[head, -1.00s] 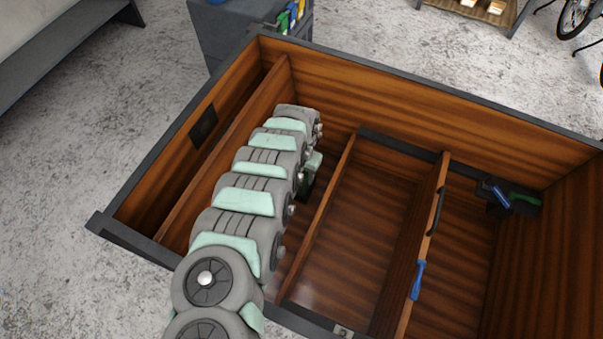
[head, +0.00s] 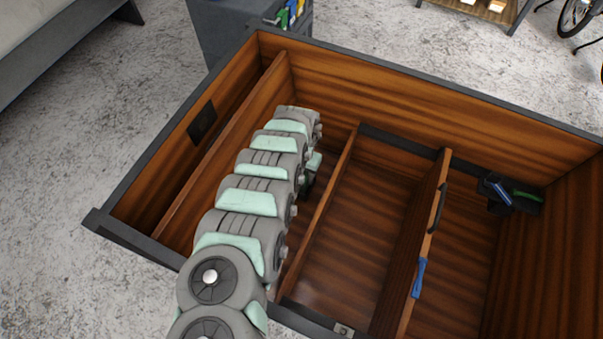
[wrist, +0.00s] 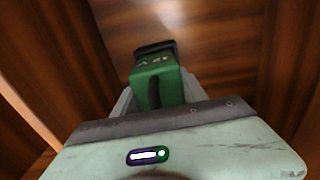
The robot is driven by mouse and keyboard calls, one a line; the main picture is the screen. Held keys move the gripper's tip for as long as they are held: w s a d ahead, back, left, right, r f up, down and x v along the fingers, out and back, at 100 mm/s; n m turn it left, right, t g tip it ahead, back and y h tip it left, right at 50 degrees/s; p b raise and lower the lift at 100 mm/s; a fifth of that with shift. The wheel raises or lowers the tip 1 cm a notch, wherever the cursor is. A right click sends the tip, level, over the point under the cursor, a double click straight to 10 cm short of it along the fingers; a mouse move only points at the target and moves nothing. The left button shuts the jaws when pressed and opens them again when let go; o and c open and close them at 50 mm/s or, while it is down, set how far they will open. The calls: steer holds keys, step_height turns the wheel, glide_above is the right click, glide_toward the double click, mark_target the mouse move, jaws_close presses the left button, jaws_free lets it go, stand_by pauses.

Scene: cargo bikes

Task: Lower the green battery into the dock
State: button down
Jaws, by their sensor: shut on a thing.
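In the wrist view the green battery (wrist: 160,73), with pale markings and a dark slot, is held between the grey fingers of my gripper (wrist: 158,90). A dark piece at its far end could be part of the battery or the dock; I cannot tell which. In the head view only a little of the battery (head: 308,183) shows beside my arm, down inside the wooden cargo box, left of a thin divider. My gripper is mostly hidden there by my own arm. I cannot make out the dock for sure in either view.
The box (head: 430,95) has high wooden walls with dark rims. Thin dividers (head: 320,215) stand close on both sides of my arm. A black holder (head: 510,195) with blue and green items sits at the right.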

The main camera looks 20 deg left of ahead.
steer(key=shift+f+b, duration=0.45)
steer(key=shift+f, duration=0.25)
stand_by(0.3)
steer(key=c, duration=0.6)
jaws_free()
steer(key=shift+o, duration=0.2)
steer(key=shift+r, duration=0.15)
step_height(320, 180, up, 10)
steer(key=p, duration=0.3)
steer(key=shift+r, duration=0.25)
